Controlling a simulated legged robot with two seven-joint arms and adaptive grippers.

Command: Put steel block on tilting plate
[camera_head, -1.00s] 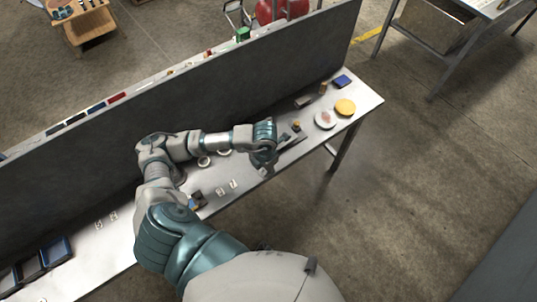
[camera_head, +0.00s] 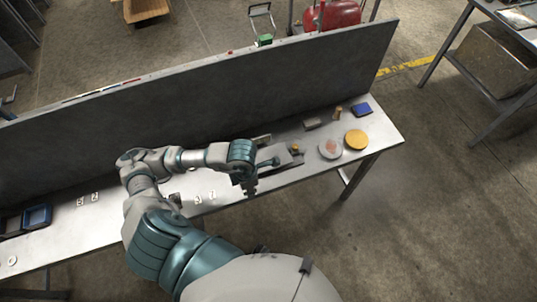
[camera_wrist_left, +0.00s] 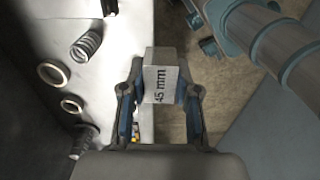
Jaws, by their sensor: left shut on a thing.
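My left gripper (camera_wrist_left: 160,100) is shut on a pale steel block (camera_wrist_left: 161,78) marked "45 mm", held between both fingers in the left wrist view. In the head view my left gripper (camera_head: 250,187) hangs over the front part of the bench, and the block cannot be made out there. A grey metal plate (camera_head: 280,158) with a small brass-coloured knob lies just to its right; it looks like the tilting plate, but its slope is not clear. My right gripper is not in view.
The bench (camera_head: 372,145) has a tall dark back panel (camera_head: 200,95). A spring (camera_wrist_left: 87,45) and rings (camera_wrist_left: 52,74) lie below the wrist.

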